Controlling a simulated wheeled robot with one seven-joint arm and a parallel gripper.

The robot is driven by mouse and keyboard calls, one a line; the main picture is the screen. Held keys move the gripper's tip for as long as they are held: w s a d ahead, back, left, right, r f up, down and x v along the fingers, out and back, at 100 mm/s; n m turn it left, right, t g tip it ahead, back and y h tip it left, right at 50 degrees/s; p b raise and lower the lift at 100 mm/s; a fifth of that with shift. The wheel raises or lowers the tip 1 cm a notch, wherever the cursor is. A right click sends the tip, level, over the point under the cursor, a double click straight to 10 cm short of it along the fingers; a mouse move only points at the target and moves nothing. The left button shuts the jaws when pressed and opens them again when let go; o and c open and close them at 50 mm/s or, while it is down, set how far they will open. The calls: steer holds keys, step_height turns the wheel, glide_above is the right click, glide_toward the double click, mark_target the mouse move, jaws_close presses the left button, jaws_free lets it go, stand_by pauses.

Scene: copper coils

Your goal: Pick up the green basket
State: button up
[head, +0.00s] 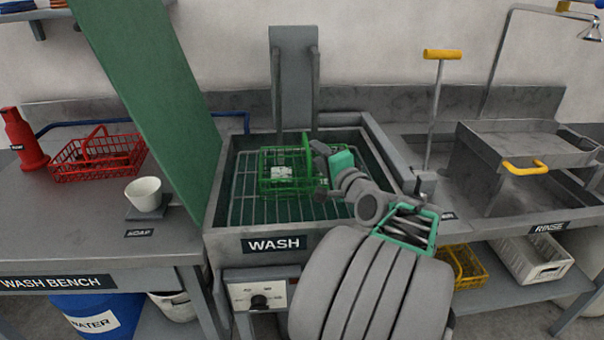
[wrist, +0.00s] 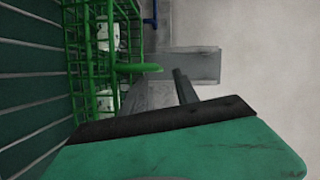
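The green wire basket (head: 284,182) sits on the rack of the wash basin, with something white inside it. Its raised handle (head: 307,150) stands at its right side. My gripper (head: 320,160) is at the basket's right side, close to the handle. I cannot tell whether it touches the handle or whether its fingers are apart. In the wrist view the basket (wrist: 105,60) fills the left part, with a green bar (wrist: 138,68) reaching toward the middle. A green and black part of my gripper covers the bottom of that view, and both fingertips are hard to make out.
The wash basin (head: 215,210) has a tall green panel (head: 150,90) at its left and a grey upright plate (head: 293,75) behind. A red basket (head: 98,158) and white cup (head: 144,193) stand on the left bench. A yellow-handled rod (head: 437,95) stands right.

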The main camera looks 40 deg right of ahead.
steer(key=x, duration=0.5)
steer(key=shift+w+f, duration=0.15)
steer(key=shift+w, duration=0.1)
steer(key=shift+c, duration=0.3)
jaws_close()
stand_by(0.7)
